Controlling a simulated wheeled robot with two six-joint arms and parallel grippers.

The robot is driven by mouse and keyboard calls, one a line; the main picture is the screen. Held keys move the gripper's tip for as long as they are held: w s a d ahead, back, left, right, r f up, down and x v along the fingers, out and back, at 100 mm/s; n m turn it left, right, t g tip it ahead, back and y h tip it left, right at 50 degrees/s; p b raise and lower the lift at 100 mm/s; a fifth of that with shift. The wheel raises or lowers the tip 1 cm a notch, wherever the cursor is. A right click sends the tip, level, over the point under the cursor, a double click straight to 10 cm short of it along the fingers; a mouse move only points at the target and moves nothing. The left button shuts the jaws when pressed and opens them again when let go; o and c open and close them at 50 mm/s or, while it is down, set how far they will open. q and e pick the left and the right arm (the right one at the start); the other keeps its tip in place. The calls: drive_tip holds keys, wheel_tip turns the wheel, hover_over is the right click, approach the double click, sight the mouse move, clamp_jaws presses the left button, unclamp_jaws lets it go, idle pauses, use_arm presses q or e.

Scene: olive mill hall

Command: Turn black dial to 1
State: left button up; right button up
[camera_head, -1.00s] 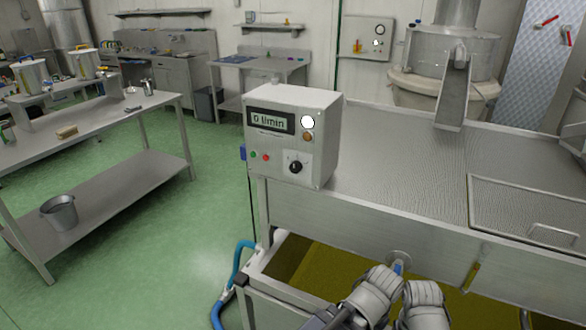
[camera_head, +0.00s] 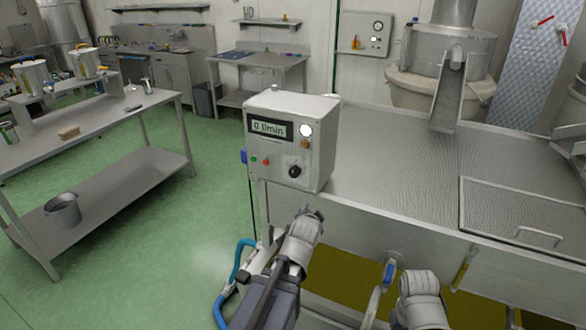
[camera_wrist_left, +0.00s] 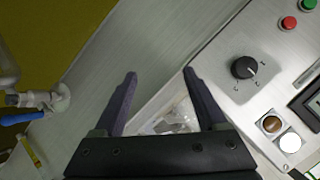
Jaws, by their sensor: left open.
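The black dial (camera_head: 295,171) is on the front of a white control box (camera_head: 268,157), below its display, which seems to read 0 l/min. In the left wrist view, the dial (camera_wrist_left: 244,67) sits right of the open fingers, with small marks around it that I cannot read. My left gripper (camera_head: 308,212) is just below the box, apart from the dial. Its two dark fingers (camera_wrist_left: 160,73) are spread with nothing between them. My right arm shows at the bottom, right of centre; its fingers cannot be made out.
The box also carries green and red buttons (camera_head: 259,160), a brown button (camera_head: 305,144) and a white round lamp (camera_head: 306,130). A steel tank (camera_head: 400,160) stands to its right, with a blue-handled valve (camera_head: 389,273) below.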

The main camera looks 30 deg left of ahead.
sight(294, 173)
use_arm(q)
drive_tip(key=w+a+r+m+t+y+p, duration=0.1)
drive_tip(key=a+r+m+t+y, duration=0.15)
drive_tip(key=a+r, duration=0.6)
drive_tip(key=shift+n+t+h, duration=0.25)
drive_tip(key=shift+n+t, duration=0.2)
drive_tip(key=shift+d+b+x, duration=0.15)
drive_tip(key=shift+b+x, duration=0.25)
drive_tip(key=shift+x, duration=1.5)
drive_tip(key=shift+d+b+x, duration=0.15)
drive_tip(key=shift+b+x, duration=0.25)
drive_tip(key=shift+x, duration=1.5)
drive_tip(key=shift+w+r, duration=0.1)
drive_tip(key=shift+w, duration=0.05)
use_arm(e)
drive_tip(key=shift+w+a+r, duration=0.1)
drive_tip(key=shift+w+a, duration=0.05)
drive_tip(key=shift+w, duration=0.5)
use_arm(q)
drive_tip(key=shift+c, duration=0.3)
clamp_jaws()
